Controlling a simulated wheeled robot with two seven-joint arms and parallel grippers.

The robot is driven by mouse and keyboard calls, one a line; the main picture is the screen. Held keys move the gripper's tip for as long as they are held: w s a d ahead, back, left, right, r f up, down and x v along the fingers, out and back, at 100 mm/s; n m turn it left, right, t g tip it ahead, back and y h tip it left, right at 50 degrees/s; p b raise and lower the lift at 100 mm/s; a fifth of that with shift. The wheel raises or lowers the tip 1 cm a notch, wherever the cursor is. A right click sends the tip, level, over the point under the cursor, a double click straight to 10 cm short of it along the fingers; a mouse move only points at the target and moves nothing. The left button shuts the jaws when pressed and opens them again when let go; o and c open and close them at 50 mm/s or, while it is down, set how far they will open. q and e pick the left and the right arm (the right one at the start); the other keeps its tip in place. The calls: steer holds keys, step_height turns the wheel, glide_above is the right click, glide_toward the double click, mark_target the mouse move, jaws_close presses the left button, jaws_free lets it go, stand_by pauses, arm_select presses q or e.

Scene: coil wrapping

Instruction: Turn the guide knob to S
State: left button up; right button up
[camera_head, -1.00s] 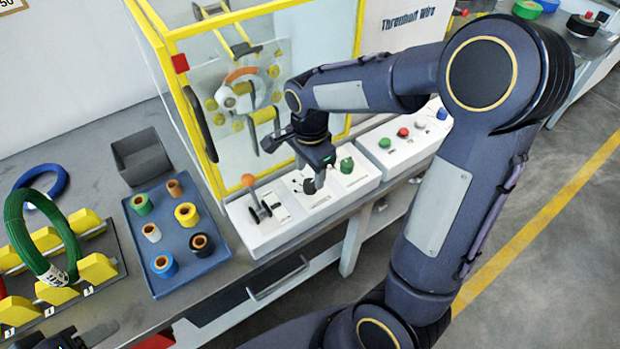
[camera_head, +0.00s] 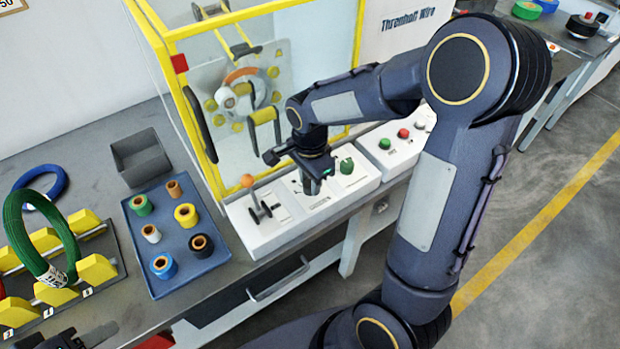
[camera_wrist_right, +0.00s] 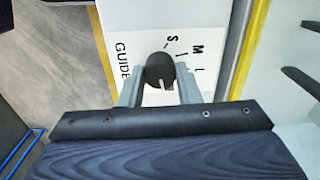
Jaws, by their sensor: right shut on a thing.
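The guide knob (camera_wrist_right: 158,70) is dark and round in the right wrist view, on a white panel beside the word GUIDE. The letters S, M and L stand around its far and right sides. A small pale mark shows on its near side; I cannot tell for sure which letter it points to. My right gripper (camera_wrist_right: 159,88) is shut on the knob, one finger on each side. In the head view my right gripper (camera_head: 313,182) is down at the middle white control box and hides the knob. My left gripper (camera_head: 88,338) shows only partly at the bottom left.
A lever with an orange ball (camera_head: 248,181) stands left of the right gripper, and a green knob (camera_head: 346,166) right of it. The clear guard with yellow frame (camera_head: 207,187) rises behind. A blue tray (camera_head: 181,270) of spools lies to the left.

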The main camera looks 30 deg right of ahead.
steer(key=shift+n, duration=0.3)
steer(key=n, duration=1.2)
steer(key=shift+n, duration=0.3)
steer(key=n, duration=0.3)
steer(key=shift+n, duration=0.3)
steer(key=n, duration=0.3)
steer(key=shift+r+n+p, duration=0.1)
steer(key=shift+n+p, duration=0.2)
steer(key=shift+p, duration=0.05)
steer(key=n, duration=0.3)
steer(key=shift+n+p, duration=0.3)
steer(key=n+p, duration=0.1)
steer(key=n, duration=0.5)
steer(key=shift+n, duration=0.3)
